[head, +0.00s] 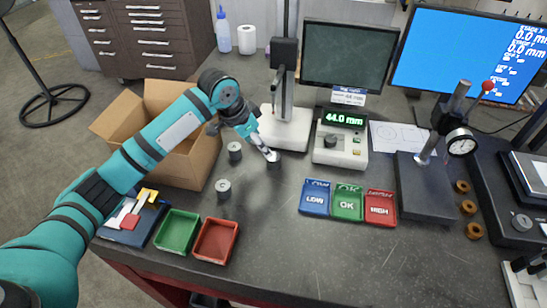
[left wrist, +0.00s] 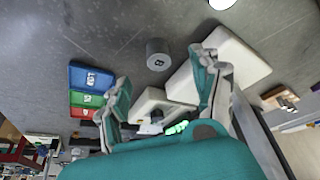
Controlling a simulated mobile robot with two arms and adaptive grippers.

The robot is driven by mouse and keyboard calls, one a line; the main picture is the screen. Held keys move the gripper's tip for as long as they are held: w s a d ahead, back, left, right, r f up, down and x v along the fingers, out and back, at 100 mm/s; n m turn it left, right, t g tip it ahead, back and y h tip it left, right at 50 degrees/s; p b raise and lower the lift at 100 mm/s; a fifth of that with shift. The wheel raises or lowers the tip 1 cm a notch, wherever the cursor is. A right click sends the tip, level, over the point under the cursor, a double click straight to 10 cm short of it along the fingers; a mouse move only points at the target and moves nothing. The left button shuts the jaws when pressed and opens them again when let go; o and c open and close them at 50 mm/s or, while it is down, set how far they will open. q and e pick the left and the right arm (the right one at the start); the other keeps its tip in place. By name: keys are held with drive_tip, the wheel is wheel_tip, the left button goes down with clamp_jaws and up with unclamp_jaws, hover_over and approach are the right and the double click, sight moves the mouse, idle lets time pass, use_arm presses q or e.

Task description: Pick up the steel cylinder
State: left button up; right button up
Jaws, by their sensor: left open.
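Three short grey steel cylinders show in the head view. One (head: 235,150) stands by the cardboard box, one (head: 223,188) stands nearer the front, and a third (head: 273,159) is mostly hidden behind my left gripper (head: 268,153). In the left wrist view a steel cylinder (left wrist: 158,54) with a dark mark on its top lies ahead of my left gripper (left wrist: 160,78), roughly between the lines of its spread fingers. The left gripper is open and empty. Part of another pale round piece (left wrist: 222,3) shows at the top edge. My right gripper is not in view.
A white stand base (head: 285,130) is just behind the left gripper, with the 44.0 mm readout (head: 341,138) to its right. An open cardboard box (head: 190,165), a green tray (head: 178,215) and a red tray (head: 216,222) are left. Front centre table is clear.

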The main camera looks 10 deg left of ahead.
sight(273, 156)
use_arm(q)
drive_tip(key=x, duration=0.3)
drive_tip(key=shift+w+f+p, duration=0.1)
drive_tip(key=shift+w+p, duration=0.1)
drive_tip(key=shift+p, duration=0.1)
drive_tip(key=shift+d+f, duration=0.15)
drive_tip(key=shift+f, duration=0.3)
drive_tip(key=shift+d+f+p, duration=0.15)
drive_tip(key=shift+d+p, duration=0.05)
drive_tip(key=shift+p, duration=0.15)
drive_tip(key=p+x, duration=0.1)
drive_tip(key=x, duration=0.3)
drive_tip(key=shift+w+d+f+p, duration=0.15)
drive_tip(key=shift+w+d+p, duration=0.1)
drive_tip(key=shift+d+p, duration=0.2)
drive_tip(key=shift+f, duration=0.15)
drive_tip(key=c, duration=0.9)
clamp_jaws()
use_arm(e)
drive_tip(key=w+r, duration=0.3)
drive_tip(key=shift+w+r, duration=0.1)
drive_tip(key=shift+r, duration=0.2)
